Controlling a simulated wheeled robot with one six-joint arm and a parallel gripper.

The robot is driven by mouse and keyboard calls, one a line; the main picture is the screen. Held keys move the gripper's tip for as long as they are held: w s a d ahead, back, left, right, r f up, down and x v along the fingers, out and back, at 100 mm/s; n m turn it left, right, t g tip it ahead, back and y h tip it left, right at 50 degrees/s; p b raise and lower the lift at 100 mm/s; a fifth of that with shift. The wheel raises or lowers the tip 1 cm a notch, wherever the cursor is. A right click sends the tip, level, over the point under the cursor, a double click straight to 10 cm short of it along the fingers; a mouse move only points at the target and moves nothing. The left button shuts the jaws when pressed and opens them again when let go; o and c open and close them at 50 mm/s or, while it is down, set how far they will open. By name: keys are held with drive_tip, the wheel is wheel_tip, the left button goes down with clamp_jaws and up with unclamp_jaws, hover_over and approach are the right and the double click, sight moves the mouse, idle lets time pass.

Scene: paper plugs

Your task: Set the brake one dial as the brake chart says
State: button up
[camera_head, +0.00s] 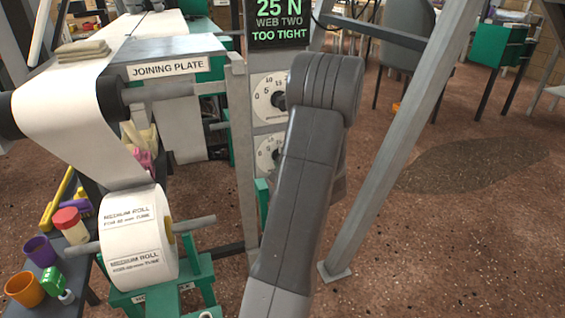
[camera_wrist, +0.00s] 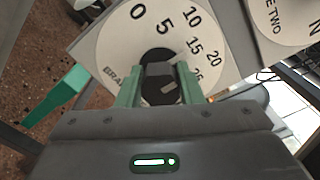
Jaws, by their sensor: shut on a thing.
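In the wrist view, a white dial face (camera_wrist: 115,45) carries black numbers 0, 5, 10, 15, 20 and a partly covered 25. Its label begins "BRA"; the rest is hidden. My gripper (camera_wrist: 158,78) is shut on the dial's black knob (camera_wrist: 160,62), one green finger on each side. A pale mark shows on the knob, but I cannot tell which number it points at. In the head view, an upper dial (camera_head: 264,100) and a lower dial (camera_head: 265,155) sit on a grey panel, partly behind my arm, which hides my gripper. I can make out no brake chart.
A second dial (camera_wrist: 285,22), labelled "...E TWO", is at upper right in the wrist view. A sign (camera_head: 280,25) reads "25 N WEB TWO TOO TIGHT". A paper roll (camera_head: 140,240) stands at left. A slanted grey post (camera_head: 400,140) is right of my arm, with open floor beyond.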

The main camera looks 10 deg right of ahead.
drive_tip(key=o, duration=1)
drive_tip(key=s+d, duration=0.1)
drive_tip(key=s, duration=0.3)
drive_tip(key=s+p, duration=0.1)
drive_tip(key=s, duration=0.4)
drive_tip(key=s+d+p, duration=0.1)
drive_tip(key=s, duration=0.3)
drive_tip(key=shift+s+d, duration=0.3)
drive_tip(key=shift+s, duration=0.05)
drive_tip(key=shift+w, duration=0.1)
drive_tip(key=w+a, duration=0.1)
drive_tip(key=w, duration=0.3)
drive_tip(key=w+b, duration=0.1)
drive_tip(key=w, duration=0.4)
drive_tip(key=w+a+b, duration=0.1)
drive_tip(key=w, duration=0.3)
drive_tip(key=shift+w+a, duration=0.3)
drive_tip(key=shift+s, duration=0.1)
